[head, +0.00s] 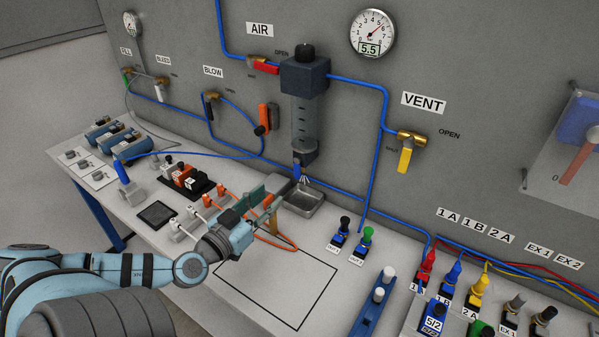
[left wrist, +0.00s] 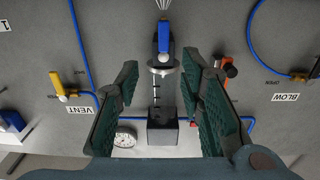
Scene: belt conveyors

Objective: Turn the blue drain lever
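The blue drain lever (head: 296,172) hangs under the grey bowl of the air filter unit (head: 304,120) on the panel, above a small metal basin (head: 306,201). In the left wrist view, which looks upside down, the lever (left wrist: 164,36) stands near the top middle, beyond the fingertips. My left gripper (head: 264,198) is open and empty, in front of and below the lever, close to the basin's left side. Its two green-padded fingers (left wrist: 166,78) are spread wide in the left wrist view and do not touch the lever. My right gripper is not in view.
A yellow vent lever (head: 405,160), a red air lever (head: 264,66) and an orange-red tool (head: 269,117) are on the panel. Blue tubing runs across it. Orange and black fittings (head: 187,178) lie on the bench left of my gripper. An outlined bench area (head: 285,290) is clear.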

